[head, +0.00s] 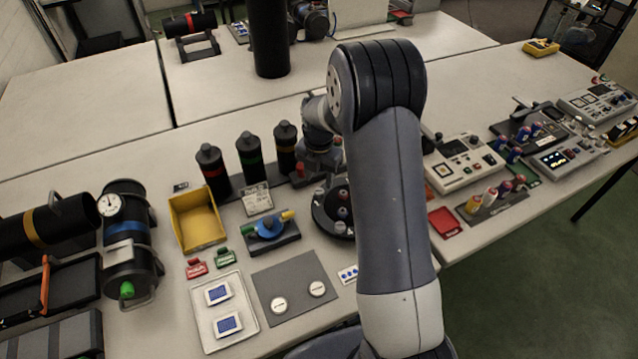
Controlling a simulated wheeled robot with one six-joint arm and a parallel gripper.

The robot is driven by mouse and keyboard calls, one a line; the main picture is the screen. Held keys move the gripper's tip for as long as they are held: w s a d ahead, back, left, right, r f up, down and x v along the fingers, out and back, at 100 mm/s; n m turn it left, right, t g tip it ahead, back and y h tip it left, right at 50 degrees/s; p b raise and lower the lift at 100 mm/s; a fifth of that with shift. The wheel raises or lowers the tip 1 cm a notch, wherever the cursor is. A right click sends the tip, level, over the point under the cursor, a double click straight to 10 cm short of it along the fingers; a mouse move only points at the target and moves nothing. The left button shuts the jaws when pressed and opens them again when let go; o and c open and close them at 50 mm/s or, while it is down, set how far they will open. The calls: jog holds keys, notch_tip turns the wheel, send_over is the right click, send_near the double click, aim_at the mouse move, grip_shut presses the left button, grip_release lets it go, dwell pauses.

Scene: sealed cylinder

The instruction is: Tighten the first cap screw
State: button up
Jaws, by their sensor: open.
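I cannot tell which one is the first cap screw or how tight any is. My gripper (318,172) points down just behind the fixture, small and dark in the view. Its fingertips are hard to make out, and I see nothing held in it.
Three upright black canisters (249,158) stand left of my gripper. Control boxes (464,160) are on the right.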

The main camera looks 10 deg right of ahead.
aim_at(319, 191)
jog(key=shift+f+p, duration=0.3)
jog(key=shift+f, duration=2)
jog(key=c, duration=1)
